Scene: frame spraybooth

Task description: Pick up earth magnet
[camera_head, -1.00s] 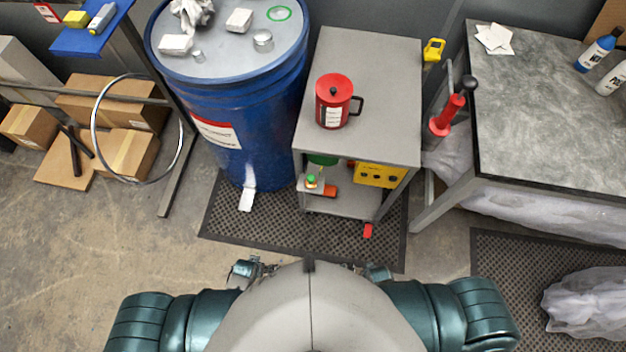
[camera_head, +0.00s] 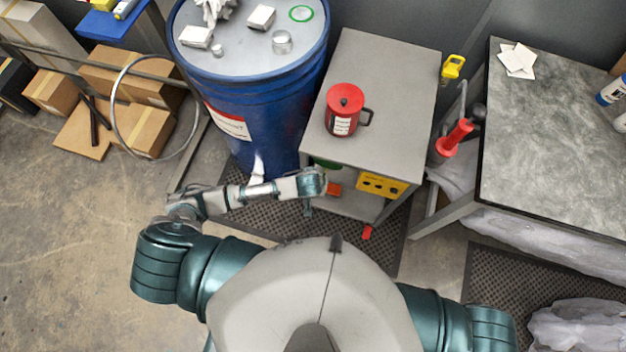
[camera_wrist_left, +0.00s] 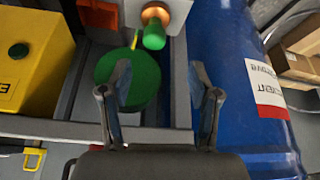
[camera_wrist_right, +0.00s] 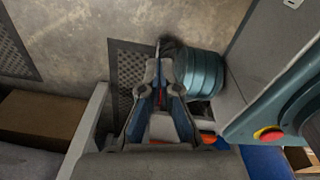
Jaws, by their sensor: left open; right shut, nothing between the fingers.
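I cannot tell for sure which object is the earth magnet. A green disc (camera_wrist_left: 130,78) lies on the lower shelf of the grey cart (camera_head: 385,75); it shows dimly in the head view (camera_head: 327,163). A yellow tagged item (camera_head: 453,66) hangs by the cart's upper right corner. My left gripper (camera_head: 315,184) is at the cart's front left, by the lower shelf. In the left wrist view it is open and empty (camera_wrist_left: 161,84), its fingers in front of the disc. My right gripper (camera_wrist_right: 163,82) is shut and empty; it is hidden in the head view.
A red lidded pot (camera_head: 344,112) stands on the cart top. The shelf holds a yellow box (camera_head: 382,184) and a green-capped bottle (camera_wrist_left: 154,32). A blue drum (camera_head: 250,95) stands left of the cart, a grey table (camera_head: 560,140) to the right.

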